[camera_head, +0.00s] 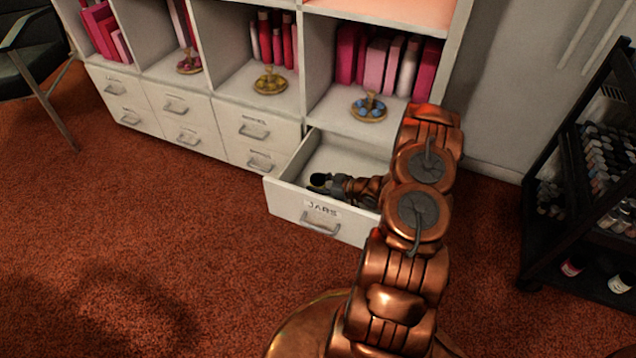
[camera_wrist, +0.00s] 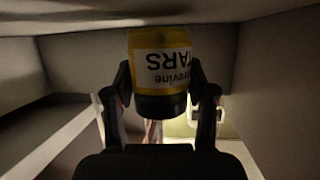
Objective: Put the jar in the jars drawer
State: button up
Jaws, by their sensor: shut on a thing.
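The drawer labelled JARS (camera_head: 291,201) is pulled open at the bottom of the white shelf unit. My gripper (camera_head: 328,183) is down within the drawer's opening, reaching in from the right. In the wrist view my gripper is shut on the jar (camera_wrist: 160,64), one finger on each side. The jar has a yellow and white label with its lettering upside down in that view, and a dark end. In the head view only a small dark round end shows at my gripper's tip. Whether the jar touches the drawer floor I cannot tell.
Closed drawers (camera_head: 190,137) fill the unit left of the open one. Above stand pink books (camera_head: 375,67) and gold dishes, one with blue things (camera_head: 369,107). A black rack of bottles (camera_head: 590,190) stands at the right. The red carpet (camera_head: 150,235) in front is clear.

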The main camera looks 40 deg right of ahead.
jog(key=shift+f, duration=0.15)
jog(key=o, duration=1.2)
